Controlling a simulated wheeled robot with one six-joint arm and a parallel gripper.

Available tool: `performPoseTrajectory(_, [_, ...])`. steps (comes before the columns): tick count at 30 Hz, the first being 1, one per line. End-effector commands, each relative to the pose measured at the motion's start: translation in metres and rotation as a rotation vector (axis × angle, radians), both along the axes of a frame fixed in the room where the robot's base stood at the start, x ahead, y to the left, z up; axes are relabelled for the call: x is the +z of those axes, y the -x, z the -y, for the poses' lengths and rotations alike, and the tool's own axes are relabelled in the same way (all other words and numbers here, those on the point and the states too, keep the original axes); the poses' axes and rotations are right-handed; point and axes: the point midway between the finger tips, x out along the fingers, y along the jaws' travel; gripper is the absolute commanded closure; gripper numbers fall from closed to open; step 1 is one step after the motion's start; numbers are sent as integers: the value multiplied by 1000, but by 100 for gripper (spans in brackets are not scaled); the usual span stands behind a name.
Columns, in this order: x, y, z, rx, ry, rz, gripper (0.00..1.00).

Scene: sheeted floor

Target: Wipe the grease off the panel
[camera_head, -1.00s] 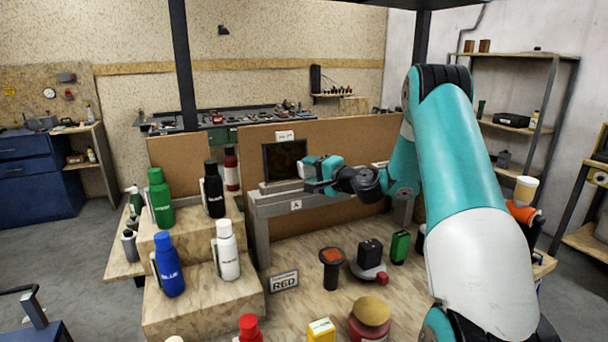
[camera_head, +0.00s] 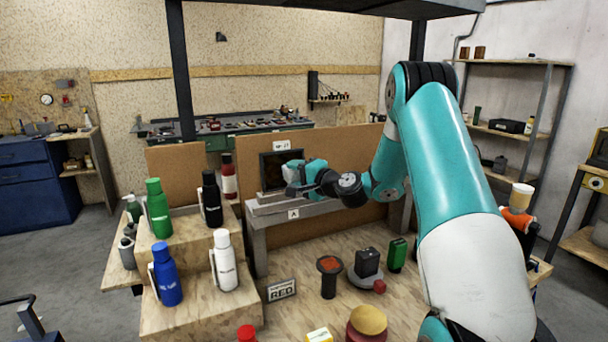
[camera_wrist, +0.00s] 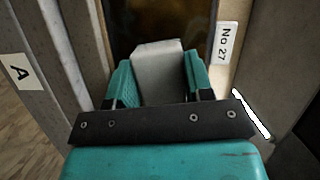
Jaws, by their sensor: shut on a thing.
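The panel (camera_head: 270,172) is a dark, brownish plate in a black frame, standing upright behind a grey ledge. In the wrist view its brown, glossy face (camera_wrist: 190,22) fills the top middle; the grease cannot be clearly told from the dark surface. My gripper (camera_head: 294,186) is in front of the panel's lower right part. In the wrist view my gripper's teal fingers (camera_wrist: 158,78) are shut on a pale grey block (camera_wrist: 158,68), which points at the panel. Whether the block touches the panel I cannot tell. The fingers hide part of the panel.
The grey ledge (camera_head: 315,209) bears a sign A; a No 27 label (camera_head: 281,146) is above the panel. Coloured bottles, such as a blue one (camera_head: 166,274), stand on wooden steps at left. A red button (camera_head: 330,266) and small items crowd the bench front.

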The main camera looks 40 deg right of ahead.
Motion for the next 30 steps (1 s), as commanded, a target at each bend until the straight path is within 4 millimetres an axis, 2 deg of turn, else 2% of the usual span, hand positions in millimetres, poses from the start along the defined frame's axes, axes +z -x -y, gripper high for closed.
performPoseTrajectory(5, [0, -2, -7, 5, 0, 1, 72])
performPoseTrajectory(15, [0, -9, -36, 6, -1, 1, 72])
performPoseTrajectory(23, [1, -12, -48, 4, -1, 1, 72])
performPoseTrajectory(30, [1, -20, -69, 5, -1, 0, 72])
